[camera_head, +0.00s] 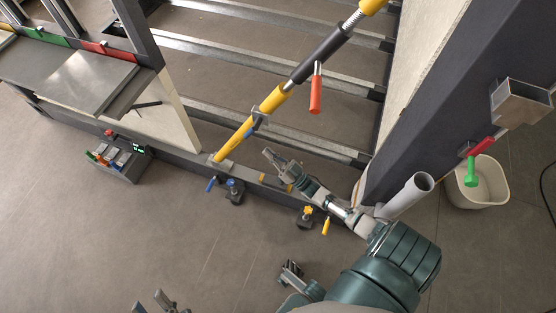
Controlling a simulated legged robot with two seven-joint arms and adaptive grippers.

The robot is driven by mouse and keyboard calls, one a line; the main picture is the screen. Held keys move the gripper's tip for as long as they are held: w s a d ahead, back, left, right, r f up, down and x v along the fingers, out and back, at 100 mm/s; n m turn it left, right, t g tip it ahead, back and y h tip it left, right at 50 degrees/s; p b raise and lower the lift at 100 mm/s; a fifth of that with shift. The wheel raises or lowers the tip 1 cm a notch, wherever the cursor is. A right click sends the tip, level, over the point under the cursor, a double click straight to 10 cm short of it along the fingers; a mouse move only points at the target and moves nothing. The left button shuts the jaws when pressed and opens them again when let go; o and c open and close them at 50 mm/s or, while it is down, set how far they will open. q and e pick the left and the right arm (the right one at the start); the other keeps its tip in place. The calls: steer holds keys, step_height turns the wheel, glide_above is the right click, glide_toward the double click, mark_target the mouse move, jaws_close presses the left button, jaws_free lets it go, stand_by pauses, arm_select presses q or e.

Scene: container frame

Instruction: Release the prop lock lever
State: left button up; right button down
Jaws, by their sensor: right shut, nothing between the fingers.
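A yellow and dark grey prop (273,100) slants from the lower frame rail up to the top right. An orange-red handle (316,94) hangs from its dark middle sleeve. A collar with a small blue lever (256,124) sits on the lower yellow tube. Another blue handle (210,184) shows by the prop's foot. I cannot tell which is the lock lever. My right gripper (268,154) is shut and empty, below and right of the collar, apart from the prop in the picture. My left gripper (152,301) is at the bottom edge, partly cut off, its fingers apart.
Clamps with blue (233,186) and yellow (306,213) knobs stand by the rail. A grey tool box (118,160) is on the floor at left. A grey pipe (409,194) and a white bin (477,184) are at right. The lower-left floor is clear.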

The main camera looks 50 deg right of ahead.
mark_target(251, 129)
arm_select(q)
steer(key=shift+s+r+t+b, duration=0.4)
steer(key=shift+s+r+t, duration=0.25)
steer(key=shift+s+t, duration=0.25)
arm_select(e)
steer(key=d+x, duration=0.1)
steer(key=x, duration=0.5)
steer(key=shift+w+a+r, duration=0.15)
steer(key=shift+w+a, duration=0.15)
steer(key=shift+a, duration=0.1)
